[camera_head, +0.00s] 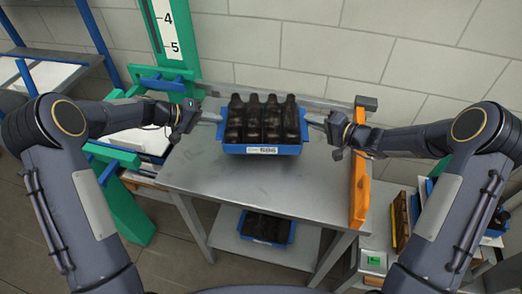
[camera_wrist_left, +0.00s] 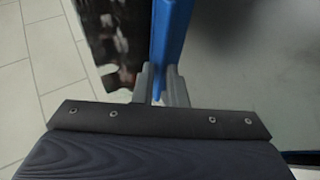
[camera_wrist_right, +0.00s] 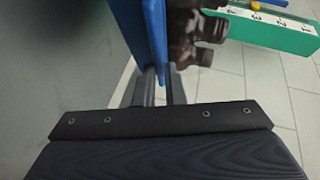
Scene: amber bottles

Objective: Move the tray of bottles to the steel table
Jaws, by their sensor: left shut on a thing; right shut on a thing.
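The blue tray (camera_head: 262,149) with several dark bottles (camera_head: 262,120) standing upright in it is over the steel table (camera_head: 205,172), towards its back. I cannot tell whether it touches the table top. My left gripper (camera_head: 217,118) is shut on the tray's left wall, and that wall (camera_wrist_left: 172,35) shows between its fingers in the left wrist view. My right gripper (camera_head: 309,119) is shut on the tray's right wall, which shows as a blue edge (camera_wrist_right: 150,35) in the right wrist view. The bottles' lower parts are hidden by the tray.
Another blue tray of dark bottles (camera_head: 266,226) sits on the table's lower shelf. An orange upright (camera_head: 359,180) stands at the table's right edge. A green column with a scale (camera_head: 168,45) stands behind left. The table's front is clear.

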